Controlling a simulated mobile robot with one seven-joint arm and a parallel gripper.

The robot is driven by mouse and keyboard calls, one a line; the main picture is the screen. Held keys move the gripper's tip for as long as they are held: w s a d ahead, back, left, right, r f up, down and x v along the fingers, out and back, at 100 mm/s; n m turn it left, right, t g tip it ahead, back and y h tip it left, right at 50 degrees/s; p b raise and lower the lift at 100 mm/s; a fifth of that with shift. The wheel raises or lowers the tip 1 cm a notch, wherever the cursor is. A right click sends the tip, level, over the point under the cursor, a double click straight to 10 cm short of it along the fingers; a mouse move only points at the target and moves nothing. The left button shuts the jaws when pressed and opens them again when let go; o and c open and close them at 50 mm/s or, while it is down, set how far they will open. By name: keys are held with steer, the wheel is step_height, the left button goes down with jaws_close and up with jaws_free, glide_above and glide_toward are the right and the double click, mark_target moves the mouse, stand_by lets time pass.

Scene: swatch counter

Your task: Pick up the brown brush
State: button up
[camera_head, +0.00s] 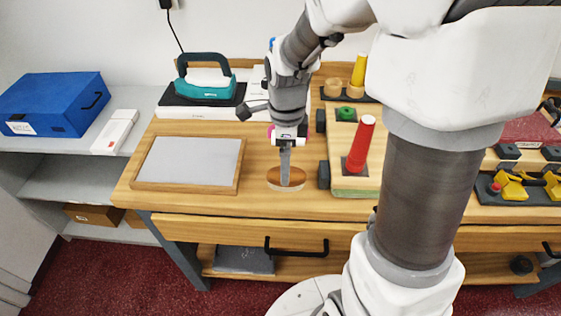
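A small oval object, brown on top with a paler lower edge, lies on the wooden counter; it looks like the brown brush (297,177). My gripper (285,175) points down at the middle of it, and the fingers hide part of its top. The fingers line up one behind the other in this view, so their opening and any grip on the brush do not show. The brush appears to rest on the counter.
A grey framed board (190,162) lies left of the brush. A wooden block with a red cylinder (361,145) and a dark block (323,175) stand close on the right. The counter's front edge (250,208) is near.

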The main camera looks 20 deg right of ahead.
steer(key=f, duration=0.3)
steer(key=f+b, duration=0.1)
steer(key=f, duration=0.1)
steer(key=shift+w+d, duration=0.2)
steer(key=shift+w, duration=0.05)
steer(key=c, duration=1.5)
steer(key=shift+r, duration=0.1)
step_height(320, 180, up, 5)
steer(key=shift+w+f+p, duration=0.1)
steer(key=shift+f+p, duration=0.05)
steer(key=shift+p, duration=0.45)
steer(key=w+d+r, duration=0.1)
steer(key=d+r, duration=0.1)
steer(key=d, duration=0.1)
steer(key=w+d+r+p, duration=0.1)
steer(key=d+r, duration=0.1)
steer(key=d, duration=0.2)
steer(key=w+d+r, duration=0.1)
steer(key=d+r, duration=0.1)
steer(key=d, duration=0.2)
steer(key=shift+d+r, duration=0.1)
